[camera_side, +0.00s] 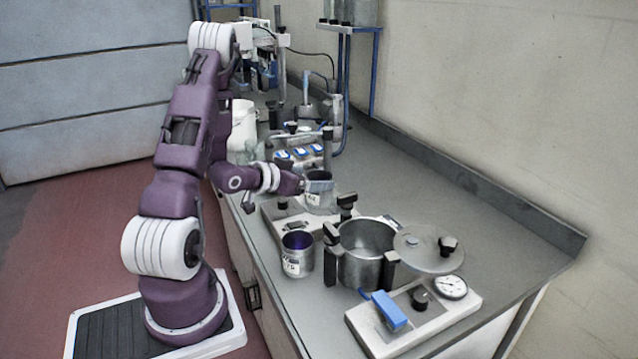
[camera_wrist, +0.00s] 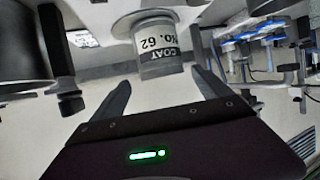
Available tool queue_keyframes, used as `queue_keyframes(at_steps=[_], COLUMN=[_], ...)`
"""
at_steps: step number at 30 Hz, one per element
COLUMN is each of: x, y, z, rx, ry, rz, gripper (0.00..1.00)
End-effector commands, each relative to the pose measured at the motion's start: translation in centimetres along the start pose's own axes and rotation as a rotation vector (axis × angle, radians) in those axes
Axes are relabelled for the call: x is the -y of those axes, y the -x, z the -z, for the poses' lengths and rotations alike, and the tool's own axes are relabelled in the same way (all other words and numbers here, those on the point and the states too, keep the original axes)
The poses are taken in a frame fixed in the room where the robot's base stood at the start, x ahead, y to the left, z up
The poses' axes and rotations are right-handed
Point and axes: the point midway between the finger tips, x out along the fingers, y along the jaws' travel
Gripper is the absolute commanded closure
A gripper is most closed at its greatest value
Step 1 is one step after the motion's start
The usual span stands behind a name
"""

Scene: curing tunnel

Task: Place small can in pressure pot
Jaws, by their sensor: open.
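A small metal can (camera_side: 319,199) with a white label stands on the bench in the side view. In the wrist view the can (camera_wrist: 157,60) appears upside down, and its label reads "COAT NO. 62". My gripper (camera_side: 314,184) is at this can; in the wrist view my gripper (camera_wrist: 160,78) is open, with one finger to each side of the can. I cannot tell whether the fingers touch it. The pressure pot (camera_side: 366,262) is open, nearer the side camera, with dark clamps around its rim. Its lid (camera_side: 428,250) lies to its right.
A second labelled can (camera_side: 297,262), purple inside, stands left of the pot. A white base unit (camera_side: 412,318) with a gauge (camera_side: 451,286) and blue handle (camera_side: 389,310) sits in front. Bottles and equipment crowd the far bench.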

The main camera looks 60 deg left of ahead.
Motion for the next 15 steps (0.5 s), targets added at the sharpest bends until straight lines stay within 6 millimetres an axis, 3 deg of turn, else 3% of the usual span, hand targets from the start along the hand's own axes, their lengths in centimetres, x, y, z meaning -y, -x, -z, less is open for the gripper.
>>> queue_keyframes(at_steps=[10, 15], x=[0.0, 0.1], y=[0.1, 1.8], z=[0.3, 4.8], rx=[-0.002, -0.011], ry=[-0.001, -0.008], rz=[0.000, 0.002], gripper=[0.12, 0.12])
